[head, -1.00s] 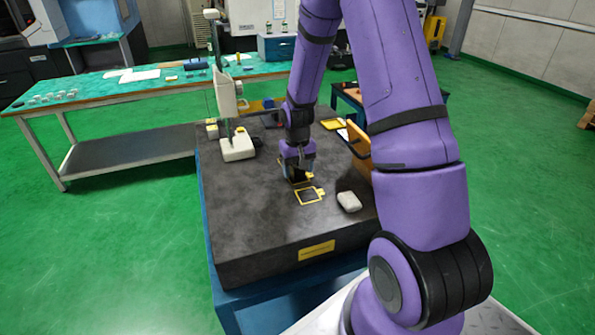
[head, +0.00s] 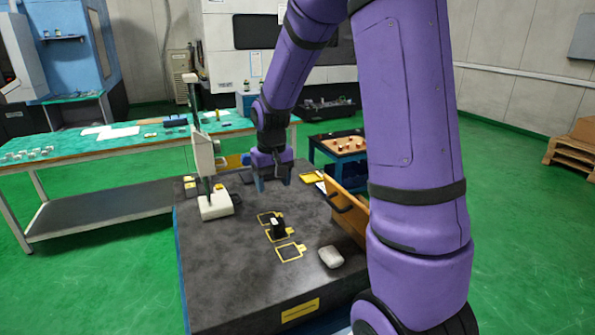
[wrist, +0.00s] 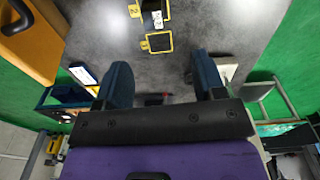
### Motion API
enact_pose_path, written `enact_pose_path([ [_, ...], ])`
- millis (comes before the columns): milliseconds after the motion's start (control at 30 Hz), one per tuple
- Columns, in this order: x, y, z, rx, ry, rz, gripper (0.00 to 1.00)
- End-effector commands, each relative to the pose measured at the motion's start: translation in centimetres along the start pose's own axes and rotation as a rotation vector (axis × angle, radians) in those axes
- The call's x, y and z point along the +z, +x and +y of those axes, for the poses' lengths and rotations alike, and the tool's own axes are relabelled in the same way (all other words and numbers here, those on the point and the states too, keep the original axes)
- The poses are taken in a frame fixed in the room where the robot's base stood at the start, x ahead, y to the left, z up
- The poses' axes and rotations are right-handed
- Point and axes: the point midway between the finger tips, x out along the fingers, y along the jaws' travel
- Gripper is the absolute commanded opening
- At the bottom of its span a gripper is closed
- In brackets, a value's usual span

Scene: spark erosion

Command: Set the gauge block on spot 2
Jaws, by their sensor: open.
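The gauge block (head: 277,227), dark with a white patch, stands on the middle of three yellow-outlined spots on the dark granite plate (head: 235,270). In the wrist view the block (wrist: 151,5) is at the top edge, partly cut off. It sits inside a yellow outline whose tag (wrist: 134,10) reads 2. An empty outlined spot (wrist: 158,43) lies beside it, nearer my gripper. My gripper (head: 272,183) is open and empty, above the plate and beyond the block, apart from it. Its two fingers (wrist: 162,82) show wide apart in the wrist view.
A white height-gauge-like stand (head: 214,200) stands at the plate's left. A pale rounded object (head: 331,257) lies near the front right. An orange-brown upright piece with a dark handle (head: 346,214) stands at the right edge. The plate's front left is clear.

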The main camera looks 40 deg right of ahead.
Motion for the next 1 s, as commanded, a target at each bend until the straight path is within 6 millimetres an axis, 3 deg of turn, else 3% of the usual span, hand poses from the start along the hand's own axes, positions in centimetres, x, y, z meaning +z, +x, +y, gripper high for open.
enact_pose_path([
  [33, 0.9, -2.0, -0.6, 0.001, -0.014, 0.029, 0.64],
  [200, 4.4, -7.2, -2.1, 0.001, -0.053, 0.096, 0.64],
  [500, 11.8, -14.2, -4.1, -0.013, -0.123, 0.214, 0.64],
  [800, 20.0, -18.1, -4.7, -0.044, -0.189, 0.330, 0.64],
  [1000, 23.9, -19.0, -4.6, -0.064, -0.222, 0.383, 0.64],
])
